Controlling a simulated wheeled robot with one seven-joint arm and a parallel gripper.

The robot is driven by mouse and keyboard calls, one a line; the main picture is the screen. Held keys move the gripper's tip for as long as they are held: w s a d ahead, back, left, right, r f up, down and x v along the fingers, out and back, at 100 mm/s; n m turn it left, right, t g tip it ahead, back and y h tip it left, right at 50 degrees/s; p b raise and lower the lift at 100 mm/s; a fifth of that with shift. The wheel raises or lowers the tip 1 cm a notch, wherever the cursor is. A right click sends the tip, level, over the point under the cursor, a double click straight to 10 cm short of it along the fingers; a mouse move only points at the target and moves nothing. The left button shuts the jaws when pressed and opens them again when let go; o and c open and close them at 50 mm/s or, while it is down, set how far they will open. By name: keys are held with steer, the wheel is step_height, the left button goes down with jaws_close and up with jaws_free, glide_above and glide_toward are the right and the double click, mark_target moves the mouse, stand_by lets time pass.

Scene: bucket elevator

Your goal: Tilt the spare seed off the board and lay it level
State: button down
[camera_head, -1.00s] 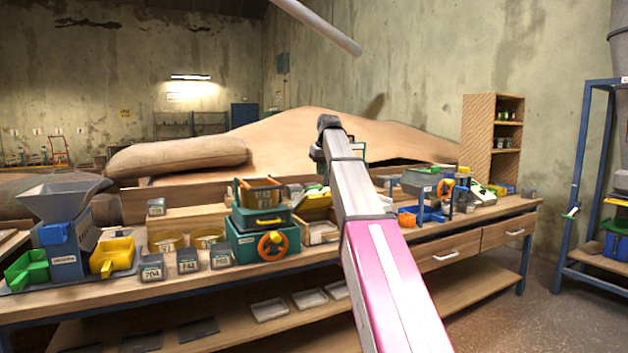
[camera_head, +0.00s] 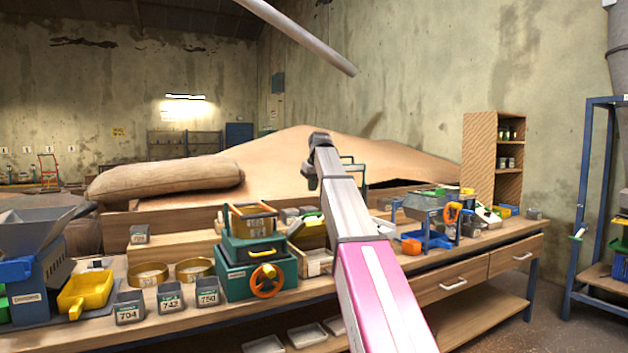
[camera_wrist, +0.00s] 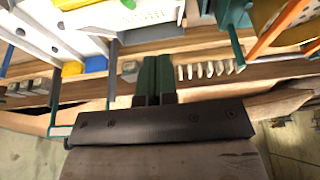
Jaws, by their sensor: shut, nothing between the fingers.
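My gripper shows in the wrist view with its two dark green fingers (camera_wrist: 154,82) side by side, closed and empty. In the head view my gripper (camera_head: 314,172) is at the far end of my raised arm, over the bench and mostly hidden by the wrist. The wrist view shows several small pale pieces (camera_wrist: 205,70) in a row on a wooden surface, right of the fingers and apart from them. I cannot tell whether the spare seed is among them. I cannot make out the board with certainty in either view.
The wooden bench (camera_head: 455,285) holds a green machine with an orange wheel (camera_head: 266,281), a grey hopper (camera_head: 40,230), a yellow scoop (camera_head: 86,293) and several labelled grey cups (camera_head: 170,300). A blue-framed device (camera_head: 432,240) stands right of my arm. A sack (camera_head: 165,180) lies behind.

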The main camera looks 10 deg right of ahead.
step_height(320, 180, down, 6)
steer(key=shift+f, duration=0.25)
steer(key=shift+s+f, duration=0.15)
steer(key=shift+f, duration=0.35)
